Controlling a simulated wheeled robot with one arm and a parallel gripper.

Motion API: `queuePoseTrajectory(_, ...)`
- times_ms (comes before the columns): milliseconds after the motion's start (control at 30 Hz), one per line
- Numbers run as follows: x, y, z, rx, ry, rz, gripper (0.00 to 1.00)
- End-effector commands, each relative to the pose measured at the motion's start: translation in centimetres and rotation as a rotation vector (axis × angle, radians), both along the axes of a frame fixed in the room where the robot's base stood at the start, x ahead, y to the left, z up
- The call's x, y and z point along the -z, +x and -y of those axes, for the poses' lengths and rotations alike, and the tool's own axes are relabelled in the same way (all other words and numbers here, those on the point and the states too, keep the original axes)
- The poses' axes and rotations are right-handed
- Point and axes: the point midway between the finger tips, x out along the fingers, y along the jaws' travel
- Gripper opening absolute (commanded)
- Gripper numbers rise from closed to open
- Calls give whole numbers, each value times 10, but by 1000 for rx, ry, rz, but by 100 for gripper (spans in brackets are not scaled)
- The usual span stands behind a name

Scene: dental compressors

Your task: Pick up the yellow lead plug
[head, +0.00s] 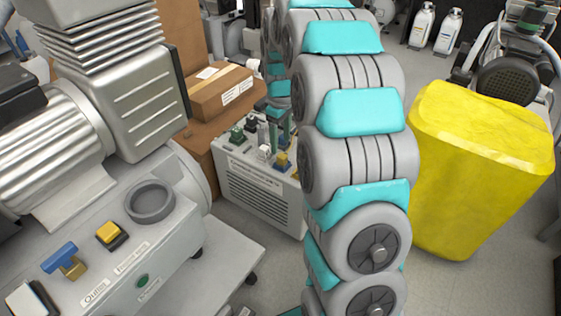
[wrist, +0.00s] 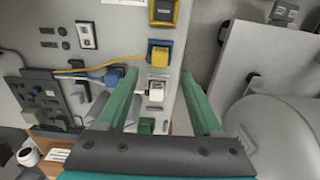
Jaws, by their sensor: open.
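The yellow lead plug (wrist: 158,52) sits at a blue socket on a grey panel in the wrist view, with a yellow lead running left from it. In the head view a small yellow and blue piece (head: 282,161) on the grey unit appears to be the same plug. My gripper (wrist: 160,74) is open, its two green fingers apart on either side of the image line to the plug. It is not touching the plug as far as I can see. In the head view my gripper (head: 279,125) is over the unit, partly hidden by my arm.
A white plug (wrist: 156,90) shows between the fingers, just below the yellow one. A yellow-framed socket (wrist: 164,12) is above. Cardboard boxes (head: 222,92) stand behind the unit (head: 262,195).

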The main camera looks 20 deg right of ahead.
Motion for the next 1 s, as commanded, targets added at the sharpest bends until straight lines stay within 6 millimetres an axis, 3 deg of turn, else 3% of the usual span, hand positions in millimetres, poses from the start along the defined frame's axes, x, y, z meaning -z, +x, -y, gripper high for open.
queuePoseTrajectory(400,48,-4,3,0,-1,-1,68)
queuePoseTrajectory(667,52,-4,3,1,0,0,68)
queuePoseTrajectory(1000,52,-3,3,1,0,0,30)
